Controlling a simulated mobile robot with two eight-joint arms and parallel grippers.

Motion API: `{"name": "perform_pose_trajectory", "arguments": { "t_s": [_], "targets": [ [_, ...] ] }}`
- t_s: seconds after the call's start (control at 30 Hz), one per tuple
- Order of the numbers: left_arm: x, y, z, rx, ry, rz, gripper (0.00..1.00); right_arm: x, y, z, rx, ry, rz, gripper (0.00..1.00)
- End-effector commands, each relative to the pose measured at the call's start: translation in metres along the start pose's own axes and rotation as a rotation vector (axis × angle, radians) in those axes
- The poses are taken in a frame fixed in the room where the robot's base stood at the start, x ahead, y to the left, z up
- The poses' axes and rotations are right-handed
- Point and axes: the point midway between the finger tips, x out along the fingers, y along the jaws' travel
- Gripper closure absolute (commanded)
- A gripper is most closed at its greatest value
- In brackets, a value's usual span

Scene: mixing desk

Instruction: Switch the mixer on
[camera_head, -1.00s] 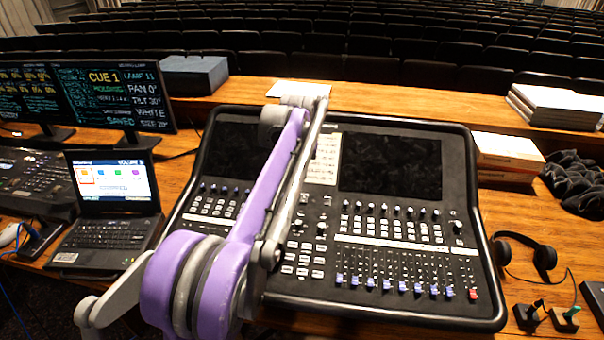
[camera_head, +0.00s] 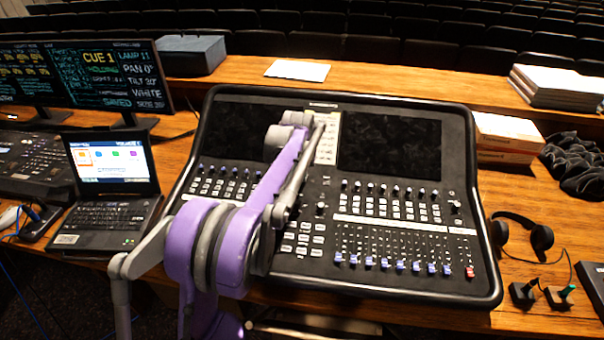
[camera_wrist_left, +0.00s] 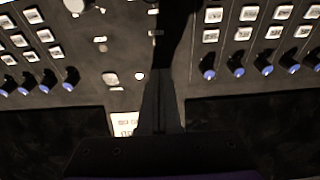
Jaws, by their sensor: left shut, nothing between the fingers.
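The mixer (camera_head: 400,286) is a wide black console with rows of knobs, white buttons and blue-capped faders. Its left screen (camera_head: 232,128) and right screen (camera_head: 388,148) are dark. My left arm reaches across the console's middle, with its wrist above the upper part between the screens. The arm hides the fingers in the head view. In the left wrist view my left gripper (camera_wrist_left: 161,85) is shut and empty, pointing at the panel, with knobs and lit-looking buttons on both sides. I cannot make out a power switch. My right gripper is not in view.
A laptop (camera_head: 108,165) and monitors (camera_head: 115,80) stand left of the mixer. A blue-grey box (camera_head: 190,55) and a white paper (camera_head: 297,70) lie behind it.

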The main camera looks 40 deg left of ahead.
Motion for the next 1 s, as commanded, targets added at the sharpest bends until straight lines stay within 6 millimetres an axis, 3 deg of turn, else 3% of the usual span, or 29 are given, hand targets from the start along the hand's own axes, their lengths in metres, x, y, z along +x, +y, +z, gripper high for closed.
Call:
{"name": "perform_pose_trajectory", "arguments": {
  "t_s": [0.13, 1.0],
  "targets": [
    [0.013, 0.0, 0.009, 0.001, 0.014, -0.001, 1.0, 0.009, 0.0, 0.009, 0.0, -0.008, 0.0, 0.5],
    [0.005, 0.0, -0.011, 0.0, 0.013, 0.0, 1.0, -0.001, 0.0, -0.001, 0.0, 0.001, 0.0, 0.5]
  ]
}}
